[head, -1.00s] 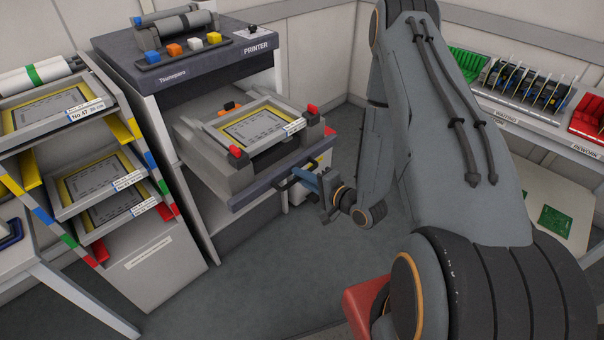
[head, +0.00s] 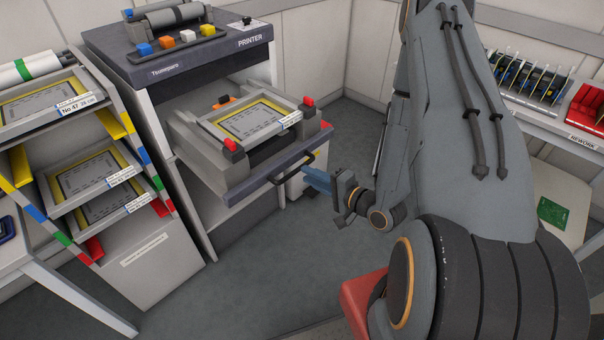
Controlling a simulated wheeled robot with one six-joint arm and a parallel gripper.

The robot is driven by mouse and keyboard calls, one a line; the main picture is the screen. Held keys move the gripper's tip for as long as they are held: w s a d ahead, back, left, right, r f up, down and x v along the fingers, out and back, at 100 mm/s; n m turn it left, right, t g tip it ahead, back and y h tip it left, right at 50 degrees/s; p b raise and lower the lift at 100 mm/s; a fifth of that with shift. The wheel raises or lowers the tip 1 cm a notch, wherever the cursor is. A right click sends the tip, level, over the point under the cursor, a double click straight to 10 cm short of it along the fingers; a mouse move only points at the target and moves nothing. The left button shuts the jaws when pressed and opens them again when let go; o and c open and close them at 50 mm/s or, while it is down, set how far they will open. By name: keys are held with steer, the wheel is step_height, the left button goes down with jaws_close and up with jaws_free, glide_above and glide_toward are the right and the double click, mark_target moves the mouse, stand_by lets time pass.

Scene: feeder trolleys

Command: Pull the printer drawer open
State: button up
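The printer (head: 195,68) stands at the back left, labelled PRINTER. Its drawer (head: 250,188) is pulled out towards me, with a dark front panel and a dark bar handle (head: 284,177) that has a yellow part at its right end. A stencil frame (head: 246,122) with a yellow border lies on the drawer between red-topped clamps. My gripper (head: 308,177) has blue fingers pointing at the drawer front, beside and just below the handle's right part. It looks slightly apart from the handle, but contact is hard to judge. The finger gap is not visible.
A rack (head: 150,259) with several framed stencils stands left of the printer. My arm fills the right half. Behind it, a bench (head: 545,128) holds boards in a rack and a red bin (head: 588,108). Grey floor (head: 262,265) is clear before the drawer.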

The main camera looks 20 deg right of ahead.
steer(key=shift+v, duration=1)
step_height(320, 180, up, 6)
steer(key=w+d+n+g+h, duration=0.2)
steer(key=d+n+g+h, duration=0.1)
steer(key=n+g+h, duration=0.4)
steer(key=s+a+r+n+g, duration=0.2)
steer(key=s+r, duration=0.3)
steer(key=s, duration=0.3)
steer(key=s+a+r+n+g, duration=0.3)
steer(key=s+a+r, duration=0.2)
steer(key=s, duration=0.3)
steer(key=shift+s+a+r+n+g, duration=0.2)
steer(key=shift+a+r+n+g, duration=0.15)
steer(key=shift+r, duration=0.35)
